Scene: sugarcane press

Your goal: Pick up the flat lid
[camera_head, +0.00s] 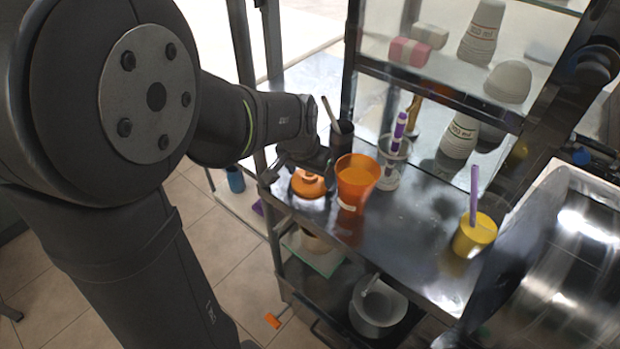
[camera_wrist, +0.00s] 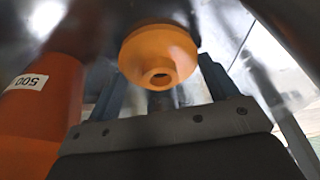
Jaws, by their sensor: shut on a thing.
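The orange round lid (camera_head: 308,186) is at the left end of the steel counter, partly covered by my gripper in the head view. In the wrist view the lid (camera_wrist: 158,50) shows as a round orange disc with a raised ring and a hole in the middle. My gripper (camera_wrist: 160,78) has one finger on each side of it and is shut on it. In the head view my gripper (camera_head: 303,168) reaches in from the upper left. I cannot tell whether the lid still touches the counter.
An orange cup (camera_head: 356,178) stands close to the right of the lid; its label shows in the wrist view (camera_wrist: 40,105). A clear cup with a purple stick (camera_head: 393,165) and a yellow cup (camera_head: 474,236) stand farther right. The counter (camera_head: 415,230) between them is clear.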

